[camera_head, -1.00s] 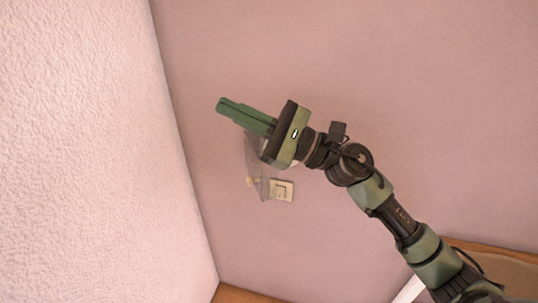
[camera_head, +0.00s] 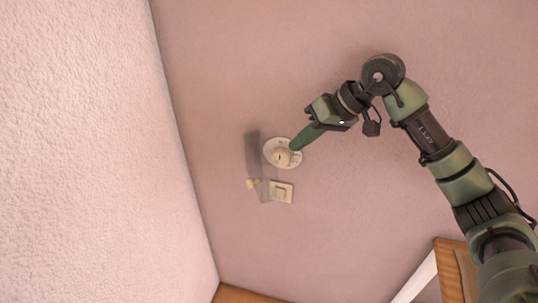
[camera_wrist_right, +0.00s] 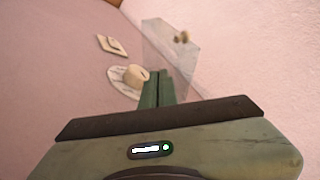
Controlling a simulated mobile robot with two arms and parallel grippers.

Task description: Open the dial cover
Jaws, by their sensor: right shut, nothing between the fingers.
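The round white dial plate with a cream knob (camera_head: 282,155) is on the pink wall, its face uncovered. It also shows in the wrist view (camera_wrist_right: 133,77). The see-through grey dial cover (camera_head: 253,152) stands out from the wall at the dial's left, swung away from its face. A small cream knob (camera_head: 252,183) sits on its lower part. In the wrist view the cover (camera_wrist_right: 160,45) is beyond my fingertips. My right gripper (camera_head: 294,147) is shut and empty, its tips in front of the dial's right edge; contact cannot be told. My left gripper is out of view.
A square light switch (camera_head: 281,191) is on the wall just below the dial. A rough white wall (camera_head: 85,150) rises at the left. A wooden piece with a white edge (camera_head: 452,270) is at lower right. The wall above the dial is clear.

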